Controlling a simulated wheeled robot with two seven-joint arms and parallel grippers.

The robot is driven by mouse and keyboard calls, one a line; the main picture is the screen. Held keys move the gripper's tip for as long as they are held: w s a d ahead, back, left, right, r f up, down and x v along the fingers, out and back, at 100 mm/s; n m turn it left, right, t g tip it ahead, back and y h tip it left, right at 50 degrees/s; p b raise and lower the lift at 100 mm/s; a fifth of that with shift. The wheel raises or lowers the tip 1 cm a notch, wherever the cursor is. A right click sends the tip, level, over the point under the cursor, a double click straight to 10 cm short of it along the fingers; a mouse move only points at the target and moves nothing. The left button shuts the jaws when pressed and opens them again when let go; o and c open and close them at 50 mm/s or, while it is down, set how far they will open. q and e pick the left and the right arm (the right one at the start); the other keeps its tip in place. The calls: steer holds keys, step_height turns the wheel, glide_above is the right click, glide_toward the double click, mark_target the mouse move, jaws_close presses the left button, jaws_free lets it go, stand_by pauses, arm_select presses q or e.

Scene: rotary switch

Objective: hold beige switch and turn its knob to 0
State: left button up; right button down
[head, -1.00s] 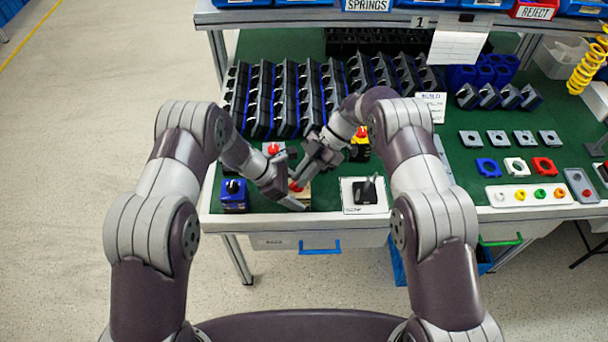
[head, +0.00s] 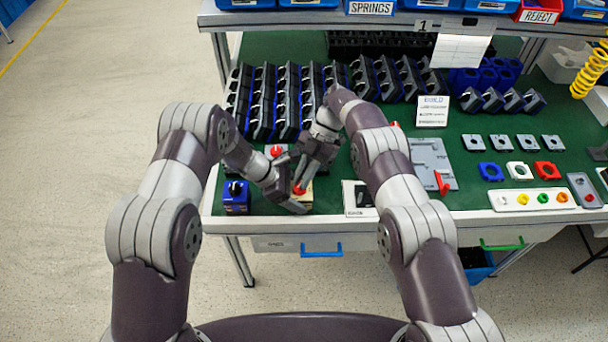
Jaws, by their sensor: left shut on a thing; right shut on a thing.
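The beige switch (head: 305,199) stands near the front edge of the green bench, with its red knob (head: 299,190) on top. My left gripper (head: 298,205) is shut on the body of the beige switch from the left and front. My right gripper (head: 301,185) reaches down from above and behind, shut on the red knob. The fingers cover part of the switch and knob, so I cannot read the dial or tell the knob's exact position.
A blue switch with a black knob (head: 236,196) stands left. A grey switch with a red knob (head: 276,151) is behind. Right of the beige switch, my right arm partly covers a white plate (head: 357,211). A grey panel with a red handle (head: 420,155) lies further right.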

steer(key=shift+s+f, duration=0.1)
steer(key=shift+f, duration=0.05)
steer(key=c, duration=1.2)
jaws_free()
steer(key=shift+o, duration=0.2)
